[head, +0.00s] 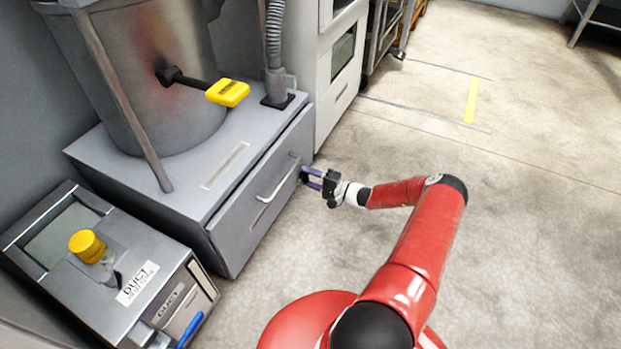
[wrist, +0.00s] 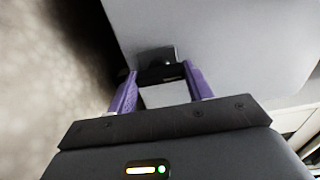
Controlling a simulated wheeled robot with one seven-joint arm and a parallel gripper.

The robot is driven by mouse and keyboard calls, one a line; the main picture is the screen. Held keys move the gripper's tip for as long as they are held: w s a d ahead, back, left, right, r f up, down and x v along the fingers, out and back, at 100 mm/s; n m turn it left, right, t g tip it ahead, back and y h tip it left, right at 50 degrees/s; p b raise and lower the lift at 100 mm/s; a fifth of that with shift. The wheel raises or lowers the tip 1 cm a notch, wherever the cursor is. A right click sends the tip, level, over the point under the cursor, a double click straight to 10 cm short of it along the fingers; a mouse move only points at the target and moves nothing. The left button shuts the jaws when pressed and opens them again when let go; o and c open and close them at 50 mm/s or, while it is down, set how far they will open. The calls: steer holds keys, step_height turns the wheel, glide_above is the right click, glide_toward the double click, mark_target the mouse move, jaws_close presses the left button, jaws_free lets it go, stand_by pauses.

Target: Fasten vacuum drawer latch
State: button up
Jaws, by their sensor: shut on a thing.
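The grey vacuum drawer (head: 238,232) forms the front of the low cabinet under the metal drum, with a bar handle (head: 277,182) on its face. My gripper (head: 310,177) reaches its right end from the right, with purple fingers. In the wrist view, my gripper (wrist: 160,76) is shut on a small dark latch (wrist: 157,58) fixed to the grey panel, with one finger on each side. In the head view the latch is tiny and mostly hidden by the fingers.
A yellow-handled lever (head: 228,92) sticks out from the drum (head: 140,90) above the cabinet. A ribbed hose (head: 273,40) stands at the cabinet's back right. A box labelled DUCT with a yellow knob (head: 87,246) sits at lower left. The floor (head: 520,220) to the right is clear.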

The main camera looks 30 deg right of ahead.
stand_by(0.4)
steer(key=o, duration=1)
steer(key=p+v, duration=0.1)
steer(key=v, duration=0.6)
steer(key=shift+s+d, duration=0.2)
steer(key=shift+s, duration=0.15)
